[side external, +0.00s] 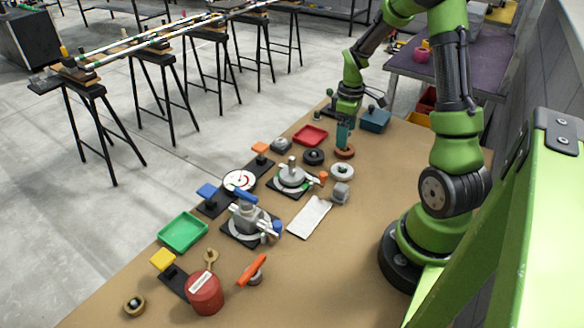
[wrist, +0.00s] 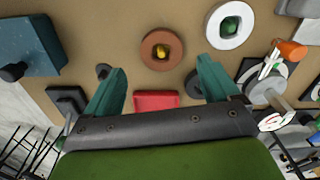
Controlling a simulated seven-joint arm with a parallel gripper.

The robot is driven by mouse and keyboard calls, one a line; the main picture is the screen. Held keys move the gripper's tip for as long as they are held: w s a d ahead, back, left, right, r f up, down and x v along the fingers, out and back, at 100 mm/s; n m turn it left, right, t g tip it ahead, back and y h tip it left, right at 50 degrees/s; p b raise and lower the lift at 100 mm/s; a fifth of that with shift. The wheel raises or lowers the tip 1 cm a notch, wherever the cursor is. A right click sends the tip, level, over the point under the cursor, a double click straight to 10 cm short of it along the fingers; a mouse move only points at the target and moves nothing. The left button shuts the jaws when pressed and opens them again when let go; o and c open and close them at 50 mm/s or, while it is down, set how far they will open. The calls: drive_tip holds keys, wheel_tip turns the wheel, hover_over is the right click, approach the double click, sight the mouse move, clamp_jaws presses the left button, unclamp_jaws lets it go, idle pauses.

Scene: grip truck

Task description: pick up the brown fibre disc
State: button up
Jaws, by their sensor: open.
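The brown fibre disc (side external: 345,154) lies flat on the brown work table, just below my gripper (side external: 343,145). In the wrist view the disc (wrist: 148,51) is a brown ring with a yellow piece at its centre. My gripper (wrist: 161,67) is open, with one teal finger at the left and one at the right. The disc appears between and just beyond the fingertips, with nothing held. I cannot tell the exact height of the fingertips above the table.
A white disc (side external: 342,171) and a black disc (side external: 314,157) lie close by. A red tray (side external: 310,136) is to the left and a blue box (side external: 375,120) to the right. Several clamps and fixtures crowd the nearer table; its right part is bare.

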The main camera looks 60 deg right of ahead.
wheel_tip(320, 180, down, 5)
drive_tip(key=shift+a+r, duration=0.1)
drive_tip(key=shift+a, duration=0.05)
